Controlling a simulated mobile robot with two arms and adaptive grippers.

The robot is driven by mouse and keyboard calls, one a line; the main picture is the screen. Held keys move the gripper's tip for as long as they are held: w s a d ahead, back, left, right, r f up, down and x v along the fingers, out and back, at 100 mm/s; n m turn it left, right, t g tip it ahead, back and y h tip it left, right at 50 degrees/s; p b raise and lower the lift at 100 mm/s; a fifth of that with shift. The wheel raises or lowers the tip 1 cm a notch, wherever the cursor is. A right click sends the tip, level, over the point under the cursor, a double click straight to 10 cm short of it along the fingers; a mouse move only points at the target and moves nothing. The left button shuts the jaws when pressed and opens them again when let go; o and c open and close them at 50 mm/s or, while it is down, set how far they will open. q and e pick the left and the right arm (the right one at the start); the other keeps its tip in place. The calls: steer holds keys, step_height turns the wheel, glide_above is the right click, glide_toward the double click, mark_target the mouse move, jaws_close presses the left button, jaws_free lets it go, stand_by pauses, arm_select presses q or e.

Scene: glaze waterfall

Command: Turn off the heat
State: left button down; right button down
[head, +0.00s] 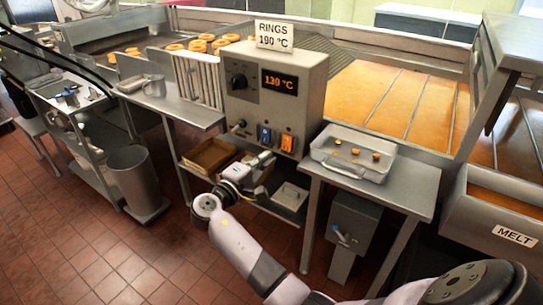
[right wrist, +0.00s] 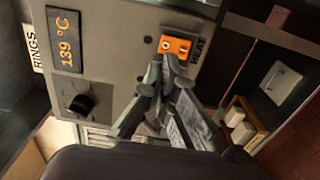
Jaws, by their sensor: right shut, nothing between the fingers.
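The grey control box (head: 275,100) carries a "RINGS 190 °C" sign (head: 274,36), a lit temperature display (head: 280,83) and a black dial (head: 239,81). The display also shows in the right wrist view (right wrist: 65,38), reading 139 °C. An orange rocker switch (head: 287,143) sits low on the box beside a blue one (head: 264,135). In the right wrist view, the orange switch (right wrist: 175,47) is labelled HEAT. My right gripper (head: 267,158) is shut and empty, just below the switches. Its fingertips (right wrist: 164,66) are close to the orange switch; contact cannot be told. My left gripper is out of view.
A shelf with a brown box (head: 208,155) is below the control box. A fryer with rings (head: 200,44) is behind. A grey bin (head: 137,182) stands at left.

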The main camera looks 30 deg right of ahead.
steer(key=shift+r+v, duration=0.15)
steer(key=shift+v, duration=0.85)
steer(key=shift+r+v, duration=0.15)
steer(key=shift+v, duration=0.85)
step_height(320, 180, down, 25)
steer(key=a+n+t+y, duration=0.1)
steer(key=a+n+y, duration=0.1)
steer(key=n+y, duration=0.35)
steer(key=s+a+f+g+y, duration=0.1)
steer(key=s+a+f+y, duration=0.1)
steer(key=s+f, duration=0.45)
steer(key=s+a+f+g+y, duration=0.1)
steer(key=s+f+y, duration=0.2)
steer(key=f, duration=0.7)
steer(key=s+a+f+m+g+y, duration=0.1)
steer(key=s+f+m+y, duration=0.1)
steer(key=s+f, duration=0.5)
steer(key=s+a+f+m+g+y, duration=0.1)
steer(key=s+f, duration=0.6)
steer(key=s, duration=1.3)
steer(key=s+a+f+m+g+y, duration=0.1)
steer(key=s+f+m+g+y, duration=0.2)
steer(key=s+f, duration=0.4)
steer(key=s+m, duration=0.1)
steer(key=s, duration=0.5)
steer(key=shift+s+f, duration=0.15)
steer(key=shift+f, duration=0.15)
